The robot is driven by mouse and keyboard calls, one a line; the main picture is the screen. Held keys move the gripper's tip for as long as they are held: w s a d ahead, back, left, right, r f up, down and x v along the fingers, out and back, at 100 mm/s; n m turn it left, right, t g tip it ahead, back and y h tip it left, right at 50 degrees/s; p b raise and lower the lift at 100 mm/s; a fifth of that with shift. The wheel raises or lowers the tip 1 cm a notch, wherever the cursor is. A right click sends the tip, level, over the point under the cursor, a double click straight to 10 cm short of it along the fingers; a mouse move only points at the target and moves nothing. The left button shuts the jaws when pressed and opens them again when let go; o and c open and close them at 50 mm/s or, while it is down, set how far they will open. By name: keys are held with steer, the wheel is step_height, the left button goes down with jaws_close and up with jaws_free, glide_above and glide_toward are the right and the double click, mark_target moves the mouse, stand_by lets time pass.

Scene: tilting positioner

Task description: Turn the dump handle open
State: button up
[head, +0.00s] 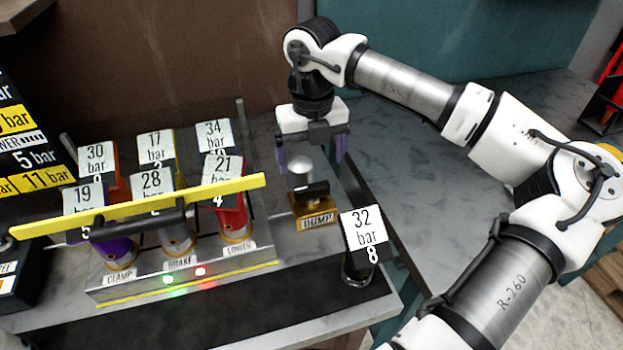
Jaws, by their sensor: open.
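The dump valve is a small brass block (312,212) labelled DUMP, right of the manifold, with a silver cylinder (300,174) on it. Its black dump handle (311,191) lies roughly crosswise at the front of the cylinder, low over the block. My gripper (312,166) points down above the valve, its two purple fingers spread apart and empty. In the picture the fingers flank the top of the silver cylinder; I cannot tell how far above or behind the handle they are.
A manifold (185,283) with several tagged cartridges stands to the left, a yellow bar (140,205) and black handle (137,219) across its front. Its green and red lights are lit. A black cartridge tagged 32 bar (362,240) stands right of the valve. Grey bench lies clear behind it.

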mark_target(312, 186)
step_height(312, 186, down, 8)
steer(key=shift+p, duration=0.85)
steer(key=c, duration=1)
